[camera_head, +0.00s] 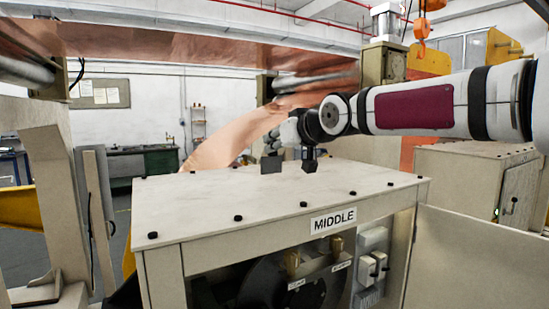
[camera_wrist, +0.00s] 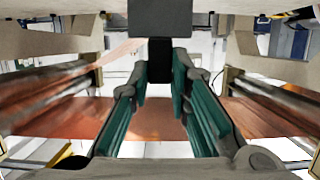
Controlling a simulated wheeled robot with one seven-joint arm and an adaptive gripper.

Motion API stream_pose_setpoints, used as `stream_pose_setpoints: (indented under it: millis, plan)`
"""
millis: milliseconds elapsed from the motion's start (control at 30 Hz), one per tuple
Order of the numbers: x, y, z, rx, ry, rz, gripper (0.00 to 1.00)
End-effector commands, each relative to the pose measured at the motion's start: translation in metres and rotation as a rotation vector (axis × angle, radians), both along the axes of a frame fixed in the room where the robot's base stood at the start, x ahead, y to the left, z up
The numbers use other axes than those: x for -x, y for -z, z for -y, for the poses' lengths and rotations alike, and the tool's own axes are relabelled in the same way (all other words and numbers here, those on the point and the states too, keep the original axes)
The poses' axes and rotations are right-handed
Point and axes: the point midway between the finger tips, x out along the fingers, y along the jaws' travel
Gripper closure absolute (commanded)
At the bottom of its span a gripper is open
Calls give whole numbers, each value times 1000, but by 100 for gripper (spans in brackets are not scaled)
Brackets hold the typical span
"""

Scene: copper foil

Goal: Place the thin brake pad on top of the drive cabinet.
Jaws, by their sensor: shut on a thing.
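The drive cabinet appears to be the beige cabinet (camera_head: 200,211) with a flat top and a MIDDLE label, in the middle of the head view. My gripper (camera_head: 284,152) is over the far part of its top. It is shut on a small dark grey block, apparently the thin brake pad (camera_head: 271,164), which hangs upright at or just above the surface; I cannot tell whether it touches. In the wrist view the pad (camera_wrist: 160,19) is at the top centre, with a black part between the converging teal fingers (camera_wrist: 160,73).
Several black bolt heads dot the cabinet top, which is otherwise clear. The cabinet's front is open, with a door (camera_head: 470,262) swung out right. A copper foil sheet (camera_head: 225,140) and rollers lie behind. An orange hook (camera_head: 422,28) hangs at upper right.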

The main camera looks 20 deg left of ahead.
Motion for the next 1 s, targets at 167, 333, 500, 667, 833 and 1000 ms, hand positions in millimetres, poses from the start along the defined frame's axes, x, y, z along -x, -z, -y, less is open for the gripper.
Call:
stream_pose_setpoints:
  millis: [167,333,500,667,833,1000]
  plan:
    - [-30,4,-18,-2,-2,-2,100]
    - [-43,4,-24,-2,-2,1,100]
    - [-51,6,-27,0,0,0,100]
    - [-50,28,-26,5,1,-2,100]
    - [-51,40,-27,0,1,2,100]
    - [-51,41,-26,0,1,2,100]
